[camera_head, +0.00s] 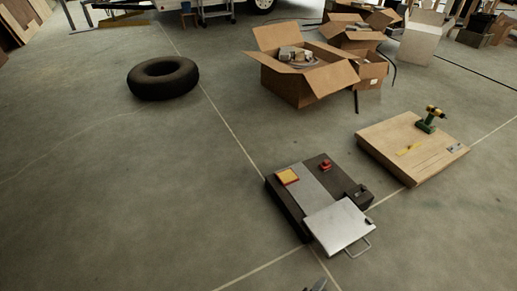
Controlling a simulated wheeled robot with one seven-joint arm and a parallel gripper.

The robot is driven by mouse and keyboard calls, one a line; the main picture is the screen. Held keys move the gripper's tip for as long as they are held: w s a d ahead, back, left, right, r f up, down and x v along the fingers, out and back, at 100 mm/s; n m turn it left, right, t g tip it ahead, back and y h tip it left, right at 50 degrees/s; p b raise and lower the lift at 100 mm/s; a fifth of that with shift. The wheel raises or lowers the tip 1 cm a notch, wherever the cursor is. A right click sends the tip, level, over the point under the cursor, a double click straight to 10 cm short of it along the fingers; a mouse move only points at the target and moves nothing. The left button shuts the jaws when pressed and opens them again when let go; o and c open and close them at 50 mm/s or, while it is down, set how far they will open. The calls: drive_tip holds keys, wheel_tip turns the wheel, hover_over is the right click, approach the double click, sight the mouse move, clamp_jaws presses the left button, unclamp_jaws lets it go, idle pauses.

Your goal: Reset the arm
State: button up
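Only a small dark grey piece shows at the bottom edge, right of the middle. It looks like the tip of my gripper (318,285). The rest of my arm is out of view. I cannot see both fingers, nor whether they are apart or hold anything. The tip shows below a low dark box (285,208) in the picture, with bare floor between them.
The dark box bears a yellow-orange square (288,176), a red part (325,164) and a silver plate (338,224) with a handle. Right is a wooden board (390,150) with a drill (431,119). Behind are a tire (163,92) and open cartons (290,88). Left floor is clear.

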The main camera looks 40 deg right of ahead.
drive_tip(key=w+a+f+m+t+y+b, duration=0.3)
drive_tip(key=a+y, duration=0.5)
drive_tip(key=a, duration=0.6)
drive_tip(key=w+a+r+m+t+y, duration=0.1)
drive_tip(key=w+a+r+t+y, duration=0.2)
drive_tip(key=a+r, duration=0.45)
drive_tip(key=s+d+r+m+t+y+b, duration=0.1)
drive_tip(key=s+r+m+t+b, duration=0.2)
drive_tip(key=r, duration=0.9)
drive_tip(key=s+r+t+b, duration=0.1)
drive_tip(key=s+r+t, duration=0.25)
drive_tip(key=r, duration=0.75)
drive_tip(key=s+d+r+b, duration=0.2)
drive_tip(key=s+r+b, duration=0.1)
drive_tip(key=s+r, duration=0.35)
wheel_tip(320, 180, up, 38)
drive_tip(key=p, duration=3.8)
drive_tip(key=shift+y, duration=0.3)
